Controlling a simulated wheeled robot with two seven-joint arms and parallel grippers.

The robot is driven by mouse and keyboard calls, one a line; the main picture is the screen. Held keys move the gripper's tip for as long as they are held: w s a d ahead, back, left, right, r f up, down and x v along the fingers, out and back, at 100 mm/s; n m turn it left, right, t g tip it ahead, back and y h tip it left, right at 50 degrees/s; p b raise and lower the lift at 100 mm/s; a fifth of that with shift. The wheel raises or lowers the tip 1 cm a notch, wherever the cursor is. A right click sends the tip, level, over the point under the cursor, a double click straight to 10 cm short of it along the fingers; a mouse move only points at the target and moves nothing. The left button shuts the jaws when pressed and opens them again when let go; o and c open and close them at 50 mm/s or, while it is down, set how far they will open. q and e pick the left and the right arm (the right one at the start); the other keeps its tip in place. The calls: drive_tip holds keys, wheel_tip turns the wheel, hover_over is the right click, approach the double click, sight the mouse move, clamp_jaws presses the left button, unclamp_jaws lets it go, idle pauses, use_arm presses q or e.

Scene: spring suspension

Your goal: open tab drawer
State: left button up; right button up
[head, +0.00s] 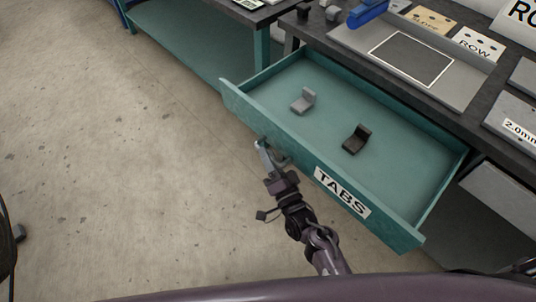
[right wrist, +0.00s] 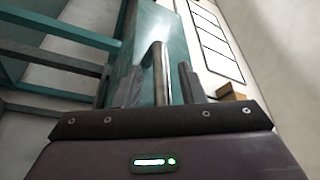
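The teal drawer (head: 258,118), labelled TABS (head: 342,192), is pulled well out from under the dark workbench. A grey tab (head: 303,101) and a black tab (head: 356,139) lie apart on its floor. My right gripper (head: 270,156) is at the outer face of the drawer front, left of the label. In the right wrist view, a metal bar handle (right wrist: 160,75) stands between the fingers of my right gripper (right wrist: 158,88). A gap shows between bar and right finger, so the gripper looks open around the handle. My left gripper is not in view.
On the workbench (head: 300,22) are a grey tray with a white-outlined panel (head: 411,59), a blue object (head: 367,12) and several signs. A teal-framed bench (head: 190,35) stands behind left. The concrete floor (head: 110,150) left of the drawer is mostly clear.

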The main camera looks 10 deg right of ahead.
drive_tip(key=v, duration=0.7)
drive_tip(key=shift+f, duration=0.1)
drive_tip(key=s+d+f+n+g+h+p, duration=0.1)
drive_tip(key=s+f+n+g, duration=0.2)
drive_tip(key=f, duration=0.6)
drive_tip(key=s+d+f+n+g+h, duration=0.1)
drive_tip(key=s+f+g, duration=0.35)
drive_tip(key=f, duration=0.35)
drive_tip(key=s+d+f+n+g+h+p, duration=0.15)
drive_tip(key=s+f, duration=0.25)
drive_tip(key=f, duration=0.5)
drive_tip(key=s+d+f+n+g+h, duration=0.1)
drive_tip(key=s+d+f+g, duration=0.2)
drive_tip(key=s, duration=0.4)
drive_tip(key=s+d+f+n+g+h, duration=0.1)
drive_tip(key=s+d+f+n+g, duration=0.1)
drive_tip(key=s, duration=0.5)
drive_tip(key=s+d+f+n+g+h+p, duration=0.1)
drive_tip(key=s+d+f+n+g, duration=0.1)
drive_tip(key=s+d+f+g, duration=0.2)
drive_tip(key=s+d+f, duration=0.2)
drive_tip(key=s+d, duration=0.1)
drive_tip(key=shift+d+f, duration=0.25)
drive_tip(key=shift+f, duration=0.05)
